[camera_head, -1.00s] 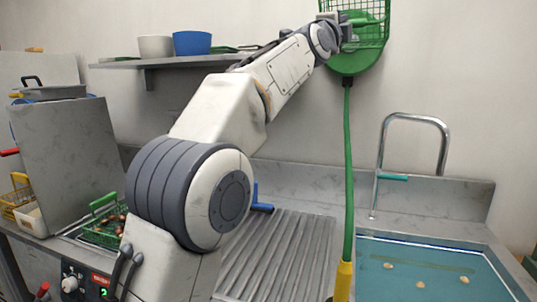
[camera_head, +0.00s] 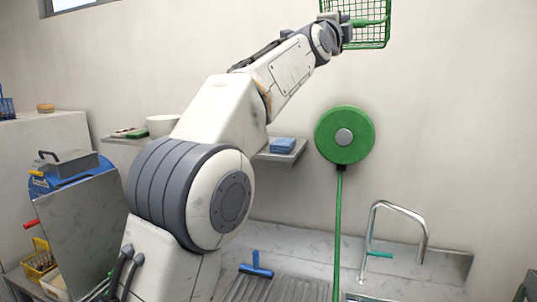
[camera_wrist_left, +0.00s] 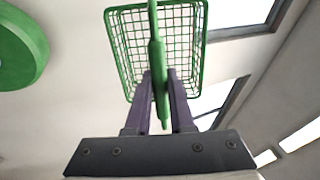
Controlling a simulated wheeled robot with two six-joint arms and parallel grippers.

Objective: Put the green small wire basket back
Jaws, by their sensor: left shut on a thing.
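The green small wire basket (camera_head: 372,30) is held up high at the top of the head view, in front of the wall. My left gripper (camera_head: 345,26) is shut on its green handle. In the left wrist view the basket (camera_wrist_left: 188,40) shows its mesh beyond the fingers, and the handle runs between the two fingertips (camera_wrist_left: 160,82). No contents can be made out in it. My right gripper is not in view.
A green hose reel (camera_head: 330,135) is on the wall below the basket. A wall shelf (camera_head: 290,155) holds blue cloths. A yellow wire basket (camera_head: 38,264) and a blue-topped machine (camera_head: 68,172) are at the left.

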